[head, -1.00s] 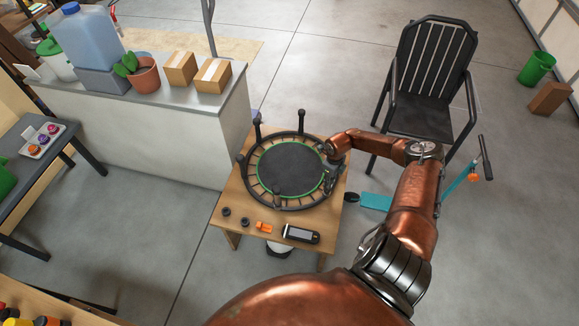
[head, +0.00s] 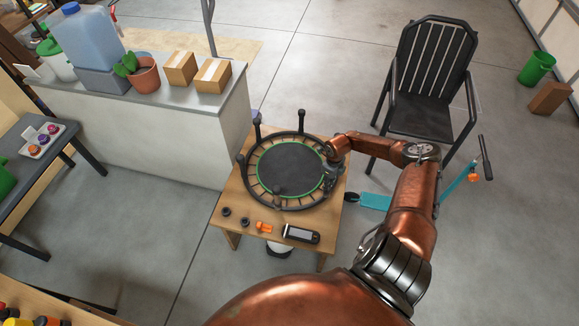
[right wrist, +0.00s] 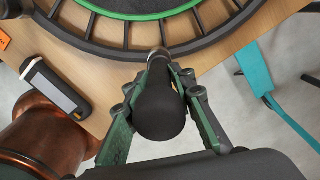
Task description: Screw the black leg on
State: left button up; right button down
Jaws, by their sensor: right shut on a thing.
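The trampoline lies upside down, its dark mat (head: 290,168) with a green edge inside a black ring frame (head: 252,190). My right gripper (head: 331,182) is at the ring's right side. In the right wrist view, my gripper (right wrist: 163,95) is shut on a black leg (right wrist: 160,108). The leg's narrow end meets the ring there; whether its thread is engaged is hidden. My left gripper is not in view.
The wooden table (head: 228,207) holds two small black round parts (head: 226,212), (head: 245,222), an orange part (head: 264,228) and a black handheld device (head: 301,234) along its front.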

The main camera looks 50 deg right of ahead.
jog(key=shift+f, duration=0.1)
jog(key=c, duration=1.5)
grip_release()
jog(key=shift+c, duration=0.2)
jog(key=o, duration=0.4)
jog(key=shift+o, duration=0.3)
jog(key=o, duration=0.3)
jog(key=shift+o, duration=0.7)
jog(key=o, duration=0.3)
jog(key=shift+o, duration=0.3)
